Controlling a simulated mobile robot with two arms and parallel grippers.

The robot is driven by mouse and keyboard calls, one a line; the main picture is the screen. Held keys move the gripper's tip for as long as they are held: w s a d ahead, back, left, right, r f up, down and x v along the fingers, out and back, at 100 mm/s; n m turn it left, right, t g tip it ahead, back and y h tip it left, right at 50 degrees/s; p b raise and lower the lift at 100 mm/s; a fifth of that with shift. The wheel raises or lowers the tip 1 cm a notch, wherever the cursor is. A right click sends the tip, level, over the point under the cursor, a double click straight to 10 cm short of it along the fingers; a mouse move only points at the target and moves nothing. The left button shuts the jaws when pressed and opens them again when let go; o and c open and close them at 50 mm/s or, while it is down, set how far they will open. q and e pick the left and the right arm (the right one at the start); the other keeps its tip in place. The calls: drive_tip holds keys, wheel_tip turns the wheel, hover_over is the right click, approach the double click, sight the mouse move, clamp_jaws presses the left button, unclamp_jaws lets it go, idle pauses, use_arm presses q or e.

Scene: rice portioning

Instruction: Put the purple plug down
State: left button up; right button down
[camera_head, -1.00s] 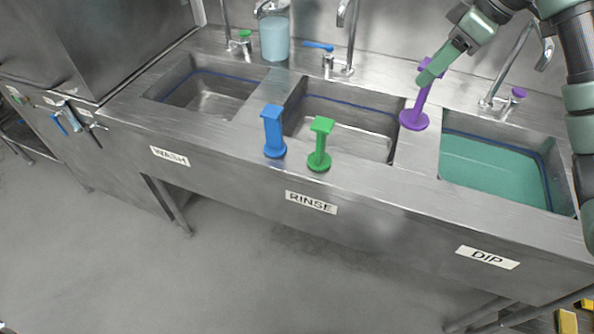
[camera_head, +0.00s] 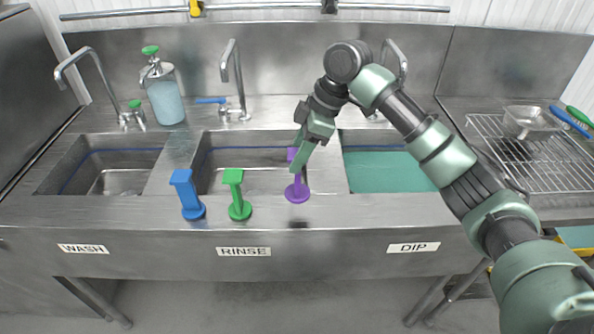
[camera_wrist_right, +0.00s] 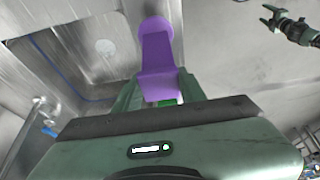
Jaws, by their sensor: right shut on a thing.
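The purple plug (camera_head: 297,193) has a round disc at its lower end and a handle above. My right gripper (camera_head: 299,160) is shut on the handle, with the disc downwards. The plug hangs near the front rim of the sinks, right of the green plug (camera_head: 235,193), with a dark shadow on the rim below it, apart from the disc. In the right wrist view, the purple plug (camera_wrist_right: 155,45) sticks out between the fingers. My left gripper (camera_wrist_right: 270,18) shows small at the upper right of that view; its jaw state is unclear.
A blue plug (camera_head: 187,194) stands left of the green one on the front rim. Behind are the wash sink (camera_head: 60,165), the rinse sink (camera_head: 207,160) and the teal-filled dip sink (camera_head: 385,172). A soap bottle (camera_head: 167,100) and taps line the back. The rim right of the purple plug is clear.

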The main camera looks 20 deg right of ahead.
drive_tip(key=shift+f+p, duration=0.45)
drive_tip(key=shift+f, duration=2.6)
drive_tip(key=c, duration=0.8)
unclamp_jaws()
drive_tip(key=shift+f, duration=0.1)
drive_tip(key=shift+c, duration=0.2)
drive_tip(key=shift+d+r, duration=0.1)
drive_tip(key=shift+r, duration=0.3)
drive_tip(key=b+v, duration=0.2)
drive_tip(key=v, duration=0.9)
drive_tip(key=shift+r, duration=0.25)
drive_tip(key=shift+s, duration=0.1)
